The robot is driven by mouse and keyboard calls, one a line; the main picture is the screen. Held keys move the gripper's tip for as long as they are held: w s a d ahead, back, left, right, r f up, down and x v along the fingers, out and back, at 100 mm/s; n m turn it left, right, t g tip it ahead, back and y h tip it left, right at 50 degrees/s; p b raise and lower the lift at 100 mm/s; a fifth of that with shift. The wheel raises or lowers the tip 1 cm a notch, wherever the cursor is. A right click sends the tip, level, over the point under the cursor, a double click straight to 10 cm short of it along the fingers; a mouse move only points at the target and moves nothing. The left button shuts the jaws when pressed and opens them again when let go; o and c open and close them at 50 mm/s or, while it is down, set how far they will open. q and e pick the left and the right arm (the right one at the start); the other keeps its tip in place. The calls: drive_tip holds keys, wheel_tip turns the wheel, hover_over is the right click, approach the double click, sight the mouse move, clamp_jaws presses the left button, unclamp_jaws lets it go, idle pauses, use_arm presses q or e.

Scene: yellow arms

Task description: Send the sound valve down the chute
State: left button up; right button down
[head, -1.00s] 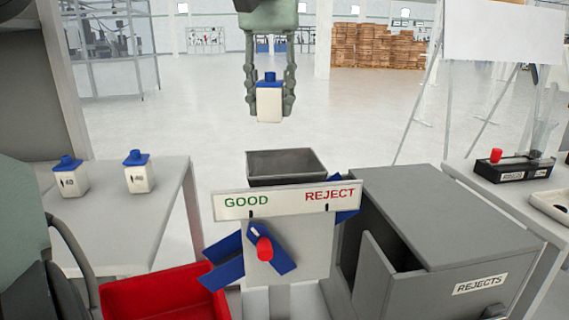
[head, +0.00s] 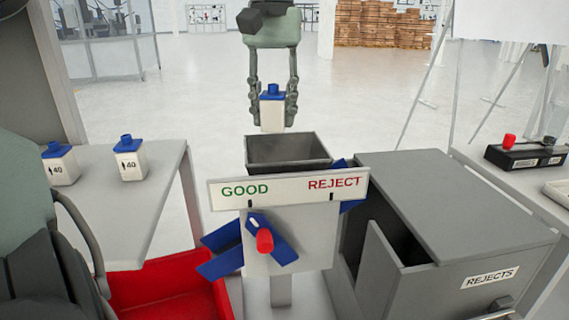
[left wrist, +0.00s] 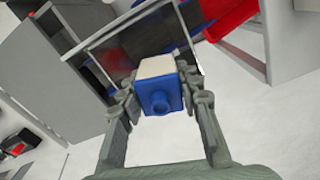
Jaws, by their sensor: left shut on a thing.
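My left gripper (head: 272,108) is shut on a white valve with a blue cap (head: 272,112). It holds the valve upright just above the open dark hopper (head: 288,165) of the chute. In the left wrist view the valve's blue cap (left wrist: 160,92) sits between the fingers, with the hopper beyond it. A sign (head: 288,190) reading GOOD on the left and REJECT on the right stands in front of the hopper. Below it is a blue flap with a red knob (head: 264,240); a blue chute end (head: 222,250) slopes down left. My right gripper is not in view.
Two similar valves (head: 130,160) (head: 60,165) marked 40 stand on the left table (head: 160,210). A red bin (head: 160,290) lies below left. A grey REJECTS box (head: 450,220) stands right. A black box with a red button (head: 525,155) is on the right table.

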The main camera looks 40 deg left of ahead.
use_arm(q)
drive_tip(key=shift+f, duration=0.1)
drive_tip(key=o, duration=1.3)
wheel_tip(320, 180, up, 12)
drive_tip(key=shift+r, duration=0.1)
